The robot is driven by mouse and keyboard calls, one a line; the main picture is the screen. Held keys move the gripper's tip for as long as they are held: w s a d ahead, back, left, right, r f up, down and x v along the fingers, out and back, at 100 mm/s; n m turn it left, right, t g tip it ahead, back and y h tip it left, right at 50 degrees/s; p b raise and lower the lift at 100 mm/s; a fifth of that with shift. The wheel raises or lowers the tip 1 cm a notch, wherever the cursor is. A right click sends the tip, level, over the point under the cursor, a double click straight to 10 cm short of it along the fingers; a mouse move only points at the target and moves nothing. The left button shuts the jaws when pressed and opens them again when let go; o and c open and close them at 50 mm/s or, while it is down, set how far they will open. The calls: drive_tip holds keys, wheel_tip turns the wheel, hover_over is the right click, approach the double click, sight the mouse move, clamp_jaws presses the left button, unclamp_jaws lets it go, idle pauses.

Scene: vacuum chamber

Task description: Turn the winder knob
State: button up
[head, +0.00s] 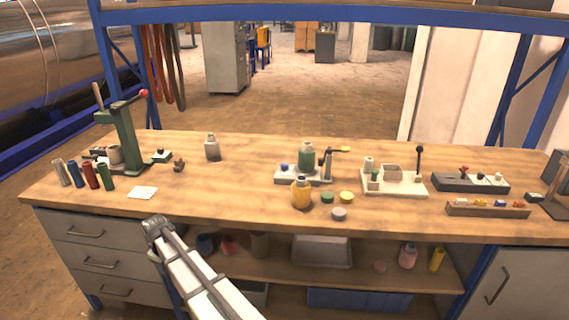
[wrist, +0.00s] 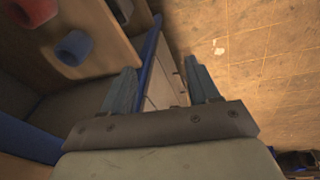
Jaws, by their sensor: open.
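Several devices with knobs or handles stand on the workbench (head: 240,222); I cannot tell for sure which is the winder. A green press (head: 124,135) at the left has a red knob (head: 143,94). My gripper (head: 157,228) is at the bench's front edge, left of the middle. In the wrist view my gripper (wrist: 162,88) is open and empty, over drawers and floor.
Small coloured cylinders (head: 90,176) stand at the left. A lower shelf (head: 385,271) holds bins and cups. Blue posts (head: 517,85) frame the bench. The left-middle bench top is mostly clear.

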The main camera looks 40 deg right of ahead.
drive_tip(key=w+a+r+n+t, duration=0.1)
drive_tip(key=w+r, duration=0.4)
drive_tip(key=r, duration=0.3)
drive_tip(key=w+r+n+t, duration=0.1)
drive_tip(key=w+r, duration=0.3)
drive_tip(key=r, duration=0.4)
drive_tip(key=shift+g, duration=0.5)
drive_tip(key=d+r, duration=0.1)
drive_tip(key=d, duration=0.3)
drive_tip(key=w+d+r, duration=0.1)
drive_tip(key=d, duration=0.4)
drive_tip(key=w+d+r, duration=0.1)
drive_tip(key=d, duration=0.4)
drive_tip(key=shift+w+r, duration=0.1)
drive_tip(key=shift+w, duration=0.1)
drive_tip(key=d+r+n+g, duration=0.1)
drive_tip(key=d+r, duration=0.3)
drive_tip(key=d, duration=0.9)
wheel_tip(320, 180, up, 10)
drive_tip(key=n+g, duration=0.2)
hover_over(284, 164)
wheel_tip(284, 164, down, 13)
drive_tip(key=shift+d+f, duration=0.1)
drive_tip(key=shift+d, duration=0.05)
drive_tip(key=c, duration=1)
drive_tip(key=shift+c, duration=0.2)
